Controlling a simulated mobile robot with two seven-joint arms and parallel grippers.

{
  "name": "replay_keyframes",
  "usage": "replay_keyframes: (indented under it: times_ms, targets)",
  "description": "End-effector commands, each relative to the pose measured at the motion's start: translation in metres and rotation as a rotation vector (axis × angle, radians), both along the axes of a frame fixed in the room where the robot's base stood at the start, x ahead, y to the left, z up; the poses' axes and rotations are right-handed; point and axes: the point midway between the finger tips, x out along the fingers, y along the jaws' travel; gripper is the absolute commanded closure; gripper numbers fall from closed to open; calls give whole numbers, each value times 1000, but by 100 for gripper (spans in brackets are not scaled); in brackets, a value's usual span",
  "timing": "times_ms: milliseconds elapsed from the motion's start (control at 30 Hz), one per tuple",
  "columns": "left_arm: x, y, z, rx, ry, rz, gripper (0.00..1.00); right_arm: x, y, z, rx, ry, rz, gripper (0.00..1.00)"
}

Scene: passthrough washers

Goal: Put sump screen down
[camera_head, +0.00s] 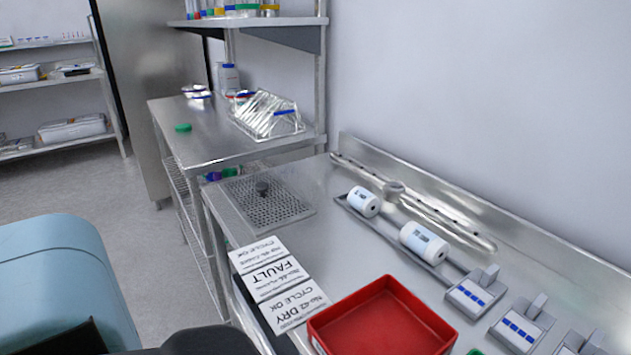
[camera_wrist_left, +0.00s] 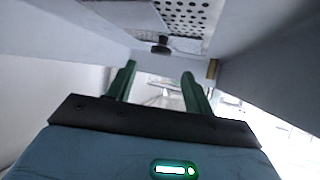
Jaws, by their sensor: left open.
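The sump screen (camera_head: 285,208) is a grey perforated plate with a dark round knob (camera_head: 263,188). It lies flat at the left end of the steel counter. In the left wrist view the perforated plate (camera_wrist_left: 190,14) shows at the top, with its knob (camera_wrist_left: 161,46) beyond the fingertips. My left gripper (camera_wrist_left: 157,69) has its two green fingers apart with nothing between them. It is clear of the knob, and I do not make it out in the head view. My right gripper is not in view.
Printed cards (camera_head: 273,277), one reading FAULT, lie along the counter's front edge. A red tray (camera_head: 385,318) stands to their right. White cylinders (camera_head: 424,243) lie along a rail near the wall. A steel bench (camera_head: 195,140) with a wire rack (camera_head: 267,116) stands behind the screen.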

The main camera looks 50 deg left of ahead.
Motion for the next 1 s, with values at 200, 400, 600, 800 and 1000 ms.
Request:
replay_keyframes:
  times_ms: [200,400,600,800,1000]
  targets:
    - [-18,-32,20,-2,0,2,48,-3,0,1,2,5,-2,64]
    - [-26,-49,31,0,0,2,48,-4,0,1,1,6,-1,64]
    - [-28,-53,33,0,1,2,48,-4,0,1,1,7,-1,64]
    - [-28,-53,33,0,1,2,48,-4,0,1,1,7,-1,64]
    - [-27,-39,37,20,35,-20,48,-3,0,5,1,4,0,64]
